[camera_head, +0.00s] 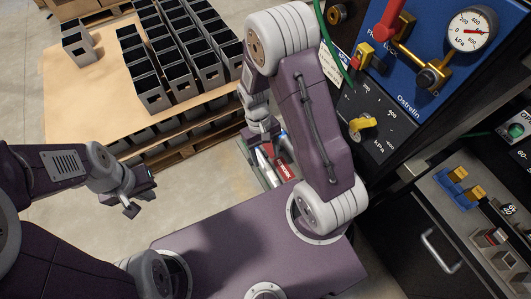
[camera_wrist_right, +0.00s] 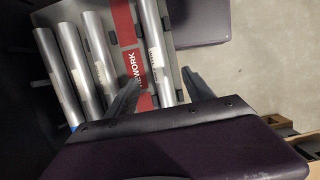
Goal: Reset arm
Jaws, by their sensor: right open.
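My right gripper (camera_head: 262,135) hangs at the end of my right arm, in front of the control panel and above a tray. In the right wrist view its two dark fingers stand apart, and the gripper (camera_wrist_right: 160,94) is open over the tray. I cannot tell the exact height above it. My left gripper (camera_head: 130,208) is over the floor at the left, below the pallet table. Its fingers are small in the head view and I cannot tell whether they are open or shut. I see nothing held in either gripper.
The tray holds several silver tubes (camera_wrist_right: 100,66) and a red "REWORK" label (camera_wrist_right: 130,55), which also shows in the head view (camera_head: 285,168). A pallet table (camera_head: 75,85) bears rows of black bins (camera_head: 172,58). The control panel (camera_head: 420,75) with gauge and valves stands close right of my right arm.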

